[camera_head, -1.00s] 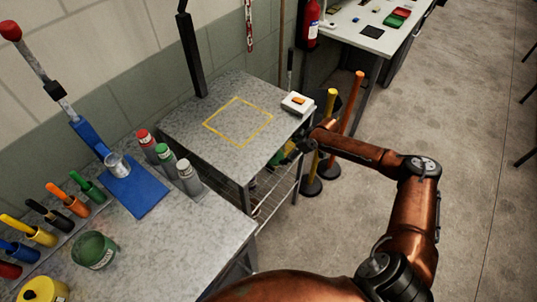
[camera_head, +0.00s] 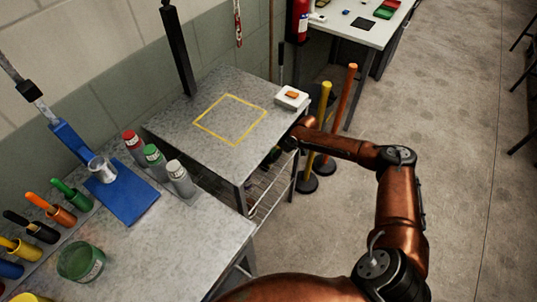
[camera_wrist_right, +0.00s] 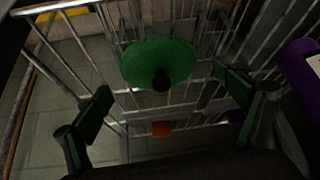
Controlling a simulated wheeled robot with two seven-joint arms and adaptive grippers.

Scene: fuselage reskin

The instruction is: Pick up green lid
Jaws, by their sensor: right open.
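The green lid (camera_wrist_right: 158,58), round with a black knob, shows in the right wrist view in front of a metal wire rack. My right gripper (camera_wrist_right: 168,103) is open, with its two dark fingers apart on the near left and right of the lid. The lid lies beyond the fingertips, roughly between them, and I see no contact. In the head view my right gripper (camera_head: 283,150) is at the right side of the grey side table (camera_head: 180,125), partly hidden below its top. I cannot make out the lid there. My left gripper is not in view.
The wire shelf (camera_head: 266,193) sits under the side table. A purple object (camera_wrist_right: 300,65) is at the right of the wrist view, an orange one (camera_wrist_right: 161,129) below the lid. Yellow (camera_head: 321,130) and orange posts (camera_head: 340,125) stand by my arm.

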